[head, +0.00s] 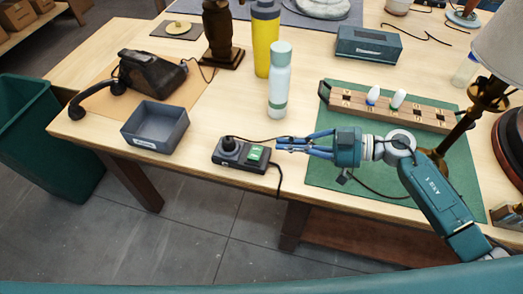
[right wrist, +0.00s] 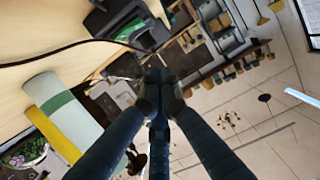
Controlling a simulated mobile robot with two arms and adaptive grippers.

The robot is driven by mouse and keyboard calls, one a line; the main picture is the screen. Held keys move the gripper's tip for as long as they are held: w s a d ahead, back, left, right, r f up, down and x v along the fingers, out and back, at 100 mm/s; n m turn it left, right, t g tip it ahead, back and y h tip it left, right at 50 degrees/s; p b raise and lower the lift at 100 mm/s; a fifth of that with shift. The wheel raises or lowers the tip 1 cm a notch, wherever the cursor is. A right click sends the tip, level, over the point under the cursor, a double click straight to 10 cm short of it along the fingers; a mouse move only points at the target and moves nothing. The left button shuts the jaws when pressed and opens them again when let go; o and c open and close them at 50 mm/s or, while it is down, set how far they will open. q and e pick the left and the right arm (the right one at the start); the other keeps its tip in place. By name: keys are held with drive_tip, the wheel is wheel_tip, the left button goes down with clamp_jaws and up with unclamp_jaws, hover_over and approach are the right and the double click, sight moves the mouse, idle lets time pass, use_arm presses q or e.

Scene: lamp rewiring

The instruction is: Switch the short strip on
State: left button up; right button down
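The short strip (head: 232,163) is a small dark grey power strip near the front edge of the table. A round black plug (head: 229,145) sits in its left end, and a green switch (head: 254,153) is on its right end. I cannot tell which way the switch is set. The strip also shows in the right wrist view (right wrist: 118,22). My left gripper is out of view.
A pale bottle (head: 278,90) and a yellow bottle (head: 265,45) stand behind the strip. A grey open box (head: 155,127) and a black telephone (head: 152,72) are to the left. A wooden strip (head: 430,115) lies on the green mat (head: 325,170), near a brass lamp (head: 460,130).

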drive_tip(key=p, duration=0.1)
hover_over(255, 153)
drive_tip(key=s+d, duration=0.2)
drive_tip(key=shift+s+d+f, duration=0.15)
drive_tip(key=shift+f, duration=0.35)
drive_tip(key=f, duration=0.3)
drive_tip(key=shift+a+f, duration=0.25)
drive_tip(key=shift+a, duration=0.1)
drive_tip(key=shift+s+f, duration=0.15)
drive_tip(key=shift+f, duration=0.4)
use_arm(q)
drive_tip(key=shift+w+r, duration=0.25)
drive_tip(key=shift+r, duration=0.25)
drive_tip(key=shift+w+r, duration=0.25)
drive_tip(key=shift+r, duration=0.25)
